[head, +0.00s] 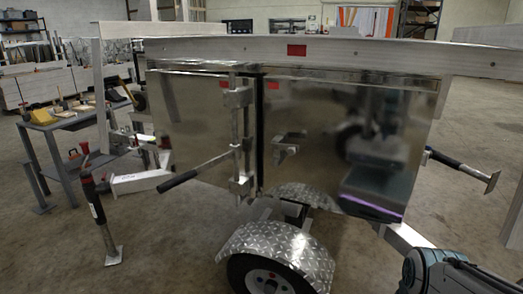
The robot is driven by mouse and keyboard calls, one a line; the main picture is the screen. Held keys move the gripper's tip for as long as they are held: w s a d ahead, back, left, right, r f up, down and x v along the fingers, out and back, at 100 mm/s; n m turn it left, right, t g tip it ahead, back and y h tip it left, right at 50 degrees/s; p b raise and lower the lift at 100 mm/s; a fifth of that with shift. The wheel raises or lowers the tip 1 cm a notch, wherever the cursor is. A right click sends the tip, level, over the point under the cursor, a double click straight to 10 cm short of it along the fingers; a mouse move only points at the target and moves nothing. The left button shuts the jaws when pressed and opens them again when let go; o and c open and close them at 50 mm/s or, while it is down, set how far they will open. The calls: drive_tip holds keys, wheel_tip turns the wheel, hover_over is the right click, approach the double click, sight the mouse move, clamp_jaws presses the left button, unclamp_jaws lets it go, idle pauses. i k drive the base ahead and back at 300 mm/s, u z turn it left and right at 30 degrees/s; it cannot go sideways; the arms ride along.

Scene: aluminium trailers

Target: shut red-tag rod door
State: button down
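A shiny metal trailer box has a left door panel (195,120) with a small red tag (223,84) near its top right corner. A vertical lock rod (238,140) runs down that panel's right edge. Its lever (178,180), with a black grip, sticks out toward the lower left. A dark upright gap (259,135) separates this panel from the right panel (330,125), which has another red tag (273,86) and a metal catch (287,148). The lever is apart from the catch. Part of my arm shows at the bottom right; my gripper cannot be seen.
A wheel under a tread-plate fender (280,245) stands below the doors. A grey workbench (70,125) with tools is at left. The concrete floor at front left is clear.

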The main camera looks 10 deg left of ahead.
sight(197, 117)
drive_tip(key=u, duration=0.9)
drive_tip(key=i, duration=0.5)
